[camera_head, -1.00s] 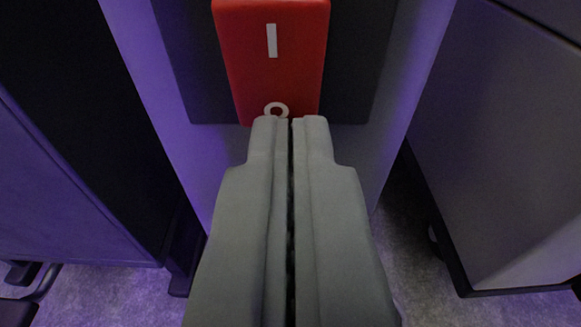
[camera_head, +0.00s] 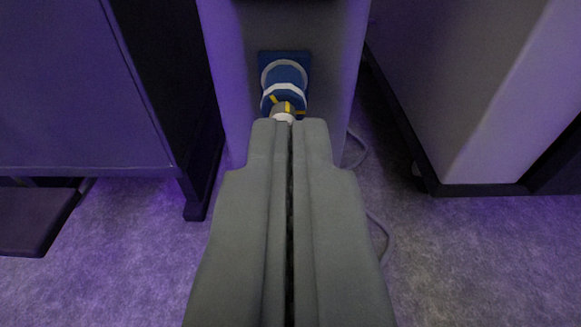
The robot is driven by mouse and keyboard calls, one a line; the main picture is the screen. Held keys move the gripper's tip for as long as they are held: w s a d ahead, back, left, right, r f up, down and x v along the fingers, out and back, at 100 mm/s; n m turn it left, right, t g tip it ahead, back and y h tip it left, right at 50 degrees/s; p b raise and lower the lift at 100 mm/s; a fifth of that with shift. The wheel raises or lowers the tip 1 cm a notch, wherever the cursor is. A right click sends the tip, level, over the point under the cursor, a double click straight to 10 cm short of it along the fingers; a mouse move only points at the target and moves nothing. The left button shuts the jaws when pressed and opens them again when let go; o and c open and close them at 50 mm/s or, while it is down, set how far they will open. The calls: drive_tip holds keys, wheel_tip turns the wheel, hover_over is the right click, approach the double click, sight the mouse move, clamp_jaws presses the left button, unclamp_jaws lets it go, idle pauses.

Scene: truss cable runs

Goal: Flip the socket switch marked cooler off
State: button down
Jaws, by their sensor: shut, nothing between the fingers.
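My gripper (camera_head: 290,122) is shut and empty, pointing ahead in the middle of the view. Just past its fingertips is a blue socket (camera_head: 285,62) on the front of a pale post (camera_head: 234,70). A plug (camera_head: 284,100) with a blue and white collar and yellow marks sits at the socket, partly hidden by the fingertips. I cannot tell whether the fingers touch it. The red rocker switch is out of view now. Only the lower edge of a dark panel (camera_head: 290,5) shows at the top. No cooler label is readable.
A dark cabinet (camera_head: 85,90) stands at the left and a grey cabinet (camera_head: 460,90) at the right. A grey cable (camera_head: 380,230) lies on the carpet (camera_head: 450,260) right of my gripper. Open floor shows on both sides in front.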

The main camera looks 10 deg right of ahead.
drive_tip(key=shift+s+a+f, duration=0.2)
drive_tip(key=shift+s, duration=0.7)
drive_tip(key=shift+s+a+f, duration=0.15)
drive_tip(key=shift+s+a, duration=0.05)
drive_tip(key=shift+s, duration=0.65)
